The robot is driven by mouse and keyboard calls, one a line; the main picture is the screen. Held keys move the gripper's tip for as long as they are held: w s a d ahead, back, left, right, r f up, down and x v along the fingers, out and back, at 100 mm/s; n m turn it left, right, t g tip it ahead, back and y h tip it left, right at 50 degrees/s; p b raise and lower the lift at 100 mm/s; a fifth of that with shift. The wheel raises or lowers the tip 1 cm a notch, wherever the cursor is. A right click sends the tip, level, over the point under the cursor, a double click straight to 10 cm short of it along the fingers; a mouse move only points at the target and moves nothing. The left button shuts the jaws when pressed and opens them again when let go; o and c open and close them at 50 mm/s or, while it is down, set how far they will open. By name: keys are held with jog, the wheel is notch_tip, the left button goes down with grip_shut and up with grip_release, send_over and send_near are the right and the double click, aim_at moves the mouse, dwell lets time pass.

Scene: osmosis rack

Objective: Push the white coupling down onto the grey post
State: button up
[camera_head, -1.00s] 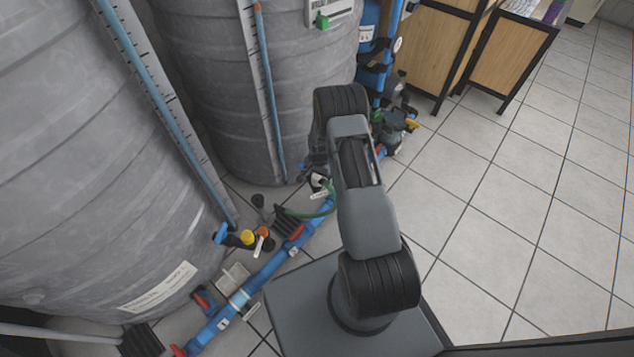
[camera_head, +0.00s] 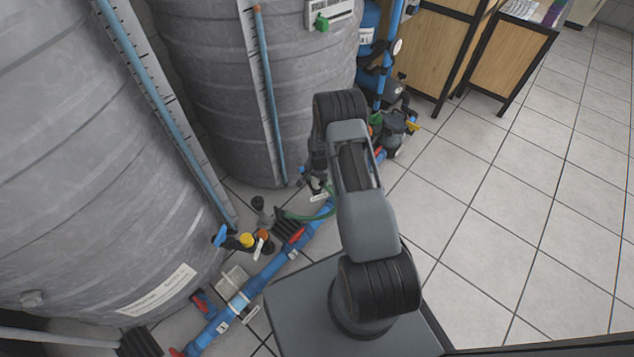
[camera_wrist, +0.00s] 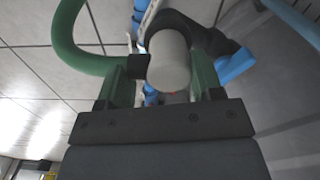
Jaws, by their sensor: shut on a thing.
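In the wrist view, my gripper (camera_wrist: 168,78) has its green fingers closed on the sides of a pale, round-ended cylinder, which I take to be the white coupling (camera_wrist: 169,58). A green hose (camera_wrist: 68,40) loops in from the left and meets a black piece beside the left finger. I cannot make out the grey post; the coupling and fingers may hide it. In the head view, my gripper (camera_head: 318,180) is small, dark and partly hidden by my arm, low beside the right-hand tank.
Two large grey tanks (camera_head: 80,180) (camera_head: 215,90) stand at left and centre. A blue pipe (camera_head: 265,275) with red-handled valves runs along the floor in front of them. Blue piping and a pump (camera_head: 393,128) lie beyond my arm. The tiled floor (camera_head: 510,210) at right is clear.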

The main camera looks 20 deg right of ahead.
jog(key=shift+r, duration=0.1)
jog(key=shift+r, duration=0.55)
notch_tip(320, 180, up, 2)
jog(key=shift+r+p, duration=0.25)
jog(key=shift+p, duration=0.55)
jog(key=s+d+r+p, duration=0.1)
jog(key=s+d+r, duration=0.1)
jog(key=s+r, duration=0.1)
jog(key=s+d+r+p, duration=0.2)
jog(key=s+d+r, duration=0.1)
jog(key=s, duration=0.1)
jog(key=s+d+r+p, duration=0.2)
jog(key=s+d+r, duration=0.1)
jog(key=s, duration=0.1)
jog(key=shift+s+r, duration=0.1)
jog(key=shift+s, duration=0.2)
